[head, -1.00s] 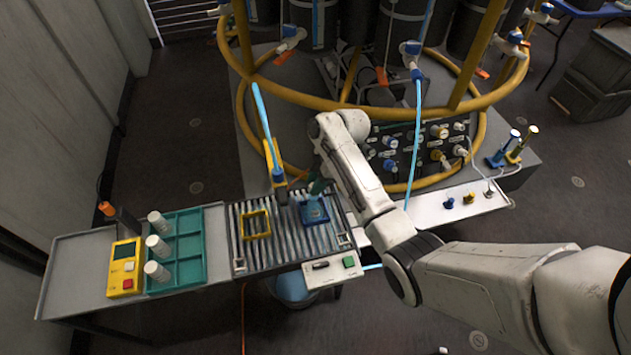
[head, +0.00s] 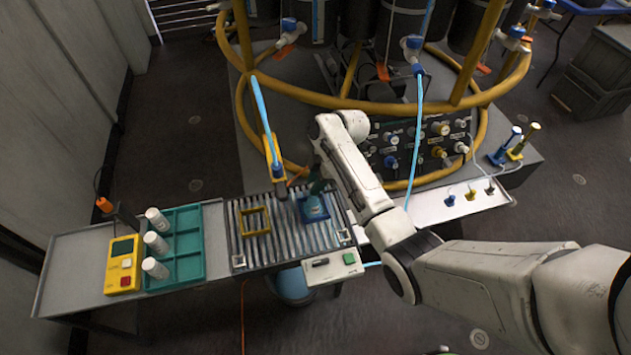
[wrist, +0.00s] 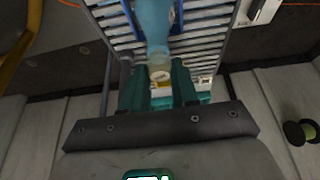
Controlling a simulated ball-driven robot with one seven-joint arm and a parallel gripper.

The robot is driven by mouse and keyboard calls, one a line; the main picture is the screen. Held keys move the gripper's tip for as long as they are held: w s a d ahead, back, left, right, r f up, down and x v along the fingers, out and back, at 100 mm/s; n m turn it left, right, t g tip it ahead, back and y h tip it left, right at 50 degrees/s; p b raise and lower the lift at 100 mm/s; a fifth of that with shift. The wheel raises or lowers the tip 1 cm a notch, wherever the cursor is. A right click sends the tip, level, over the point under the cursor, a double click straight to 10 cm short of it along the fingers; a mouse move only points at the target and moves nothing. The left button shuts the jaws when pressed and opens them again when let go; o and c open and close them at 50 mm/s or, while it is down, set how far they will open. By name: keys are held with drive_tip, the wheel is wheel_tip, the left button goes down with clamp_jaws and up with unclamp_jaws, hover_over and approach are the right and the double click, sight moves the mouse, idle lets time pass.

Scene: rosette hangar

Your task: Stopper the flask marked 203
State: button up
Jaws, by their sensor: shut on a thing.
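A pale blue flask (wrist: 153,22) stands over the slatted conveyor in the wrist view, inside a blue frame (wrist: 178,14). In the head view the blue frame (head: 313,216) sits on the right part of the conveyor. My gripper (head: 316,186) is directly above it. In the wrist view my gripper (wrist: 160,82) has its teal fingers on both sides of a small pale piece (wrist: 160,73) in line with the flask's neck, and is shut on it. I cannot tell whether this piece is a stopper or the flask's rim. No marking 203 is readable.
An empty yellow frame (head: 255,221) sits on the conveyor (head: 238,262), left of the blue one. A yellow nozzle (head: 278,174) hangs close by on a blue hose. A teal tray (head: 188,268) with white cylinders is farther left. Small coloured plugs stand on the white shelf (head: 430,216) at right.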

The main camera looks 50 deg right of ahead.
drive_tip(key=shift+f, duration=0.35)
idle(0.3)
drive_tip(key=o, duration=0.9)
drive_tip(key=o, duration=0.5)
drive_tip(key=shift+o, duration=0.2)
drive_tip(key=shift+r, duration=0.1)
drive_tip(key=shift+r+p, duration=2.75)
drive_tip(key=shift+r, duration=0.2)
